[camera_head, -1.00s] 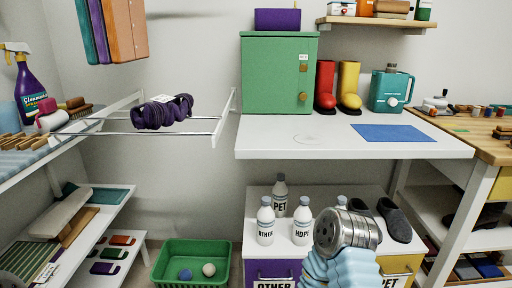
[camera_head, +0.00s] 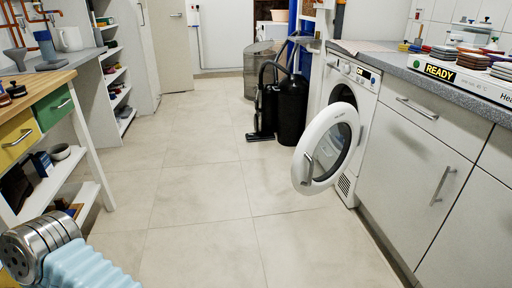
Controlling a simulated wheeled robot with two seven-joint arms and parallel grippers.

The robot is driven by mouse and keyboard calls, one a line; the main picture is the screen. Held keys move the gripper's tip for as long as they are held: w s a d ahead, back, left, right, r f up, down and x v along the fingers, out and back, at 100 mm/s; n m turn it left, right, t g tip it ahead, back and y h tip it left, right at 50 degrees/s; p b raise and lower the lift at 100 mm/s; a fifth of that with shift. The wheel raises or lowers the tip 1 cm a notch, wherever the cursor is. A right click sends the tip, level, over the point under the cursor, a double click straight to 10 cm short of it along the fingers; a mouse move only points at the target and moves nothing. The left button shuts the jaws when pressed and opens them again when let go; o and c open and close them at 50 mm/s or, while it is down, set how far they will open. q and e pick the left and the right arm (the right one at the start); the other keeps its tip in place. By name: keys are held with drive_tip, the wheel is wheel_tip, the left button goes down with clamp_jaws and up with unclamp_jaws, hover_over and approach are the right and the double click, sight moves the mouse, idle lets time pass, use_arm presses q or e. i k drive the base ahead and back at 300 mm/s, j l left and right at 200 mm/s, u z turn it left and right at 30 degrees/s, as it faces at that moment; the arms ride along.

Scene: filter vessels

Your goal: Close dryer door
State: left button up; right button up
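The dryer (camera_head: 358,77) is a white front-loading machine under the counter on the right side. Its round door (camera_head: 327,148) has a white rim and dark glass, and stands wide open, swung out over the floor to the left. A handle shows on the door's left edge. The dark opening behind the door is mostly hidden by it. Part of one of my arms, grey metal with a light blue sleeve, shows at the bottom left, far from the door. Neither gripper's fingers are in view.
Clear tiled floor (camera_head: 205,190) lies between me and the dryer. White cabinets (camera_head: 405,165) line the right. A black vacuum cleaner (camera_head: 291,108) stands just beyond the door. A wooden-topped workbench (camera_head: 35,94) with drawers stands at left.

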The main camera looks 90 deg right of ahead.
sight(331, 120)
drive_tip(key=z, duration=3.5)
